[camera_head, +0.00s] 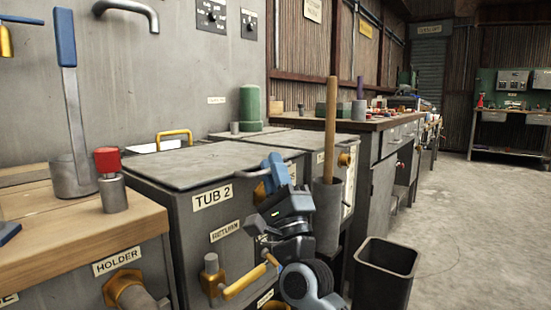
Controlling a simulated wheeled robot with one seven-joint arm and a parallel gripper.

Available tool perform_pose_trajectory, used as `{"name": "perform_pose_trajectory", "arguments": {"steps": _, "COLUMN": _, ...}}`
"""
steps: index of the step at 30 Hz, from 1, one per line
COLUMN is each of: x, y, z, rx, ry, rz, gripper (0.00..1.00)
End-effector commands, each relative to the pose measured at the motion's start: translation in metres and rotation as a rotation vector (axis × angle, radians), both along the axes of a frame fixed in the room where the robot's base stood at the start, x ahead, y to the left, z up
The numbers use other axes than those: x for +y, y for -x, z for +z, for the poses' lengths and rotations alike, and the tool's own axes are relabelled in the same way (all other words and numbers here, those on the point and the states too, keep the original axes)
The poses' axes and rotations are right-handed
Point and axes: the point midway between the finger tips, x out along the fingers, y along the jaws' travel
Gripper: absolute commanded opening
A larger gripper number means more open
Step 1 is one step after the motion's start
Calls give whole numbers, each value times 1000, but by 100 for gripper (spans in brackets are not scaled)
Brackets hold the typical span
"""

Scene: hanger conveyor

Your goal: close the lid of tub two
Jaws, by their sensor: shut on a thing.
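Tub two is a grey metal box with a "TUB 2" label (213,196) on its front. Its grey lid (195,165) lies flat, or nearly flat, across the top; I cannot tell whether a thin gap is left at the front edge. My gripper (272,174), with blue fingers, is at the lid's front right edge. It is shut on the lid's handle (247,172), a small bluish bar that the fingers partly hide. My wrist and arm cover the lower right of the tub's front.
A brass lever (243,282) sticks out from the tub's lower front. A wooden-handled tool (331,125) stands in a grey holder just right of my gripper. An open black bin (385,272) is on the floor. A wooden bench (65,237) stands at left. The floor at right is clear.

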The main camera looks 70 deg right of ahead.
Motion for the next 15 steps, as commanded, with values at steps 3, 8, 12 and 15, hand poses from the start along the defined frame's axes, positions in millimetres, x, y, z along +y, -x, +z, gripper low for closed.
{"name": "perform_pose_trajectory", "arguments": {"steps": 3, "x": 3, "y": -2, "z": -8, "rx": 6, "ry": -2, "rz": 3, "gripper": 0}}
{"name": "perform_pose_trajectory", "arguments": {"steps": 8, "x": 4, "y": -2, "z": -11, "rx": 7, "ry": -2, "rz": 3, "gripper": 0}}
{"name": "perform_pose_trajectory", "arguments": {"steps": 12, "x": 4, "y": -2, "z": -13, "rx": 9, "ry": -4, "rz": 3, "gripper": 0}}
{"name": "perform_pose_trajectory", "arguments": {"steps": 15, "x": 4, "y": -2, "z": -14, "rx": 11, "ry": -4, "rz": 3, "gripper": 0}}
